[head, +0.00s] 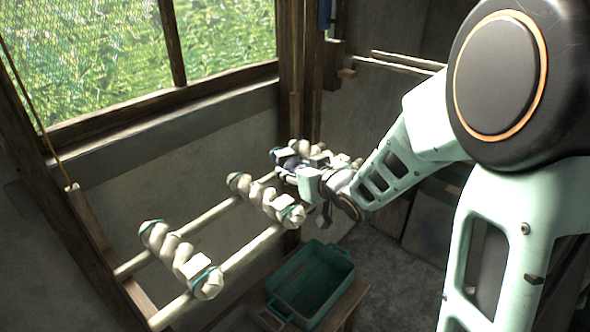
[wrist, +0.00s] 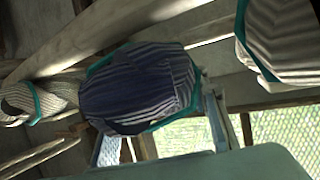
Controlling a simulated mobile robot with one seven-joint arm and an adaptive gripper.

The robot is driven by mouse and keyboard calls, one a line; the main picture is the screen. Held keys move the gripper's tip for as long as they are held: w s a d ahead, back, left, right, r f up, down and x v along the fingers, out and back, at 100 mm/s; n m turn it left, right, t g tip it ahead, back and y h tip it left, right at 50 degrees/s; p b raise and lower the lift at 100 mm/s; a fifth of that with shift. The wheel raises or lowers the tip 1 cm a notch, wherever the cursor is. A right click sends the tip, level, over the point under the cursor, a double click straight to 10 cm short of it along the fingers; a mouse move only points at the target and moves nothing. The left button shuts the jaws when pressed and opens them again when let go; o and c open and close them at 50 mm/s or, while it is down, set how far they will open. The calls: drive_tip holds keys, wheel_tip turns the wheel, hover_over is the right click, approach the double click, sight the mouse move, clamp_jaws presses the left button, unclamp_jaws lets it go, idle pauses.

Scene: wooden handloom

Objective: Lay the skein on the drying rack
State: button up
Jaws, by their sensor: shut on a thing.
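The dark blue and white striped skein (wrist: 140,88) with teal ties fills the middle of the wrist view. In the head view only a small dark part of it (head: 283,156) shows past my gripper (head: 293,168). My gripper is shut on this skein, with a finger on each side in the wrist view. The drying rack (head: 205,222) has two pale wooden rails running from lower left toward my gripper. The skein is at the rack's far part, over or near the rails. I cannot tell whether it touches them.
Pale skeins with teal ties lie across the rails: one at the near end (head: 180,257), one mid-rack (head: 262,200) close to my gripper, and one beyond it (head: 322,153). A teal crate (head: 337,292) stands below, right of the rack. A window wall is behind.

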drive_tip(key=shift+f+b, duration=0.55)
drive_tip(key=shift+b, duration=0.05)
drive_tip(key=o, duration=1.5)
